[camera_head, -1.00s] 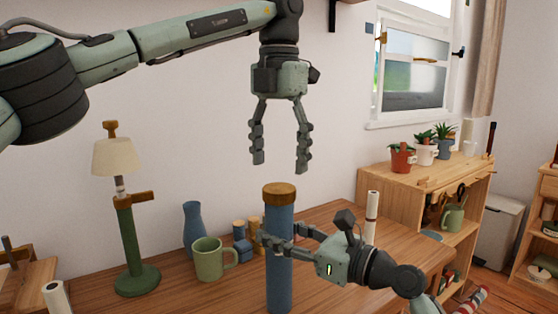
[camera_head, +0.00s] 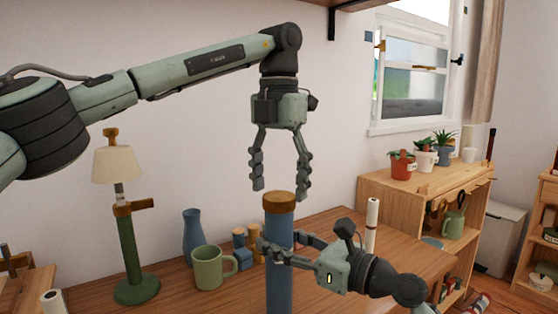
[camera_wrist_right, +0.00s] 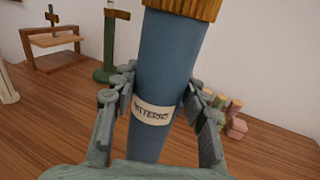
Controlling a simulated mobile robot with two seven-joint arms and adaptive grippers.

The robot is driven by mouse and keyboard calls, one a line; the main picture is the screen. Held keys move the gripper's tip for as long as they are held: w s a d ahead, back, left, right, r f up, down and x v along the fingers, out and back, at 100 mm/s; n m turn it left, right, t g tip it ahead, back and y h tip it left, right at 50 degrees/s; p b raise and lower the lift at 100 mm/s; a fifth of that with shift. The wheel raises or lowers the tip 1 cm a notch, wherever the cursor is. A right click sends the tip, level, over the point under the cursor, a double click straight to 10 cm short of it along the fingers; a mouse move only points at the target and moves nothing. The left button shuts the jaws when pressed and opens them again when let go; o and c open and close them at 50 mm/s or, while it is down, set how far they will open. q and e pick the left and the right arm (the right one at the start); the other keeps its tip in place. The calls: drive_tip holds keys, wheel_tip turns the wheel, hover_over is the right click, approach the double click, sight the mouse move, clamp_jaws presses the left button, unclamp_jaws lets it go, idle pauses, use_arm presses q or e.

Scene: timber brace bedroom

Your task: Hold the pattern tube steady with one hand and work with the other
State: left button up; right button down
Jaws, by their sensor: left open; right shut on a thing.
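The pattern tube is a tall blue cylinder (camera_head: 280,284) with a brown cap (camera_head: 279,202), standing upright at the table. In the right wrist view the tube (camera_wrist_right: 165,75) carries a pale label with dark lettering reading roughly "PATTERNS". My right gripper (camera_head: 273,249) is shut on the tube below its cap, one finger on each side; the wrist view shows both fingers against it. My left gripper (camera_head: 280,190) points straight down, open and empty, over the cap. Its fingertips are about level with the cap's top in the picture, one to each side. The tube's lower end is out of view.
On the wooden table (camera_head: 345,290), a green mug (camera_head: 208,268), a blue vase (camera_head: 193,235) and small spools (camera_head: 240,250) stand left of the tube. A green-based lamp (camera_head: 127,245) is further left. A white roll (camera_head: 372,222) stands upright at right.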

use_arm(q)
drive_tip(key=shift+f, duration=0.9)
drive_tip(key=c, duration=1.2)
drive_tip(key=o, duration=1.4)
drive_tip(key=shift+c, duration=0.2)
wheel_tip(320, 180, up, 12)
